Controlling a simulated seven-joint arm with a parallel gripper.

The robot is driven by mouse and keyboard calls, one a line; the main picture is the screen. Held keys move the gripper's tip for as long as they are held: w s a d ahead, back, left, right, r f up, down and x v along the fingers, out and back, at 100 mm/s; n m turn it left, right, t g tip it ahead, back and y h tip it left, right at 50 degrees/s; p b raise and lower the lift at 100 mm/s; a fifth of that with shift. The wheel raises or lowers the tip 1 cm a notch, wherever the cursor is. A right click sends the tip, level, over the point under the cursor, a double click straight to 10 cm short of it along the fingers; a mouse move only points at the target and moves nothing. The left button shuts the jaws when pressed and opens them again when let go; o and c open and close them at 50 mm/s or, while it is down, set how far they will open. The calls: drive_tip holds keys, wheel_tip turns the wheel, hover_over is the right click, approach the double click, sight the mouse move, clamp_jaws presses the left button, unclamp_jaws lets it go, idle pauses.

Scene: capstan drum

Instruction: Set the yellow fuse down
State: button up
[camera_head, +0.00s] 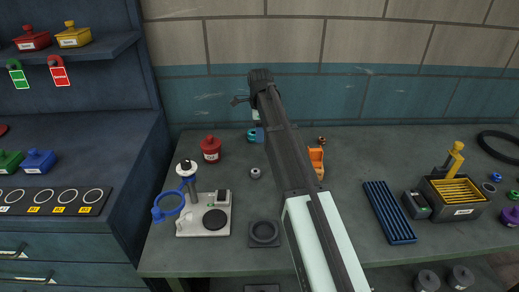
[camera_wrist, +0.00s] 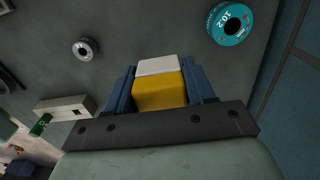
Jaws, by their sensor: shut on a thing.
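The yellow fuse (camera_wrist: 160,92), a yellow block with a white end, sits between the two blue fingers of my gripper (camera_wrist: 160,80) in the wrist view. The fingers are shut on its sides. Its lower part is hidden behind the gripper's dark crossbar. The grey bench top (camera_wrist: 145,28) shows beyond the fuse; I cannot tell whether the fuse touches it. In the head view my arm reaches over the bench (camera_head: 340,222) toward the back wall, and the fuse cannot be made out there.
A teal ring marked 10.2 (camera_wrist: 229,23) and a small grey ring (camera_wrist: 85,49) lie near the fuse. A red lidded pot (camera_head: 211,149), a white scale-like device (camera_head: 215,222) and an orange holder (camera_head: 316,160) flank my arm.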

sight(259, 154)
drive_tip(key=shift+f, duration=3.6)
drive_tip(key=shift+f, duration=0.1)
drive_tip(key=o, duration=1.1)
drive_tip(key=shift+c, duration=0.2)
wheel_tip(259, 154, up, 12)
drive_tip(key=shift+r, duration=0.15)
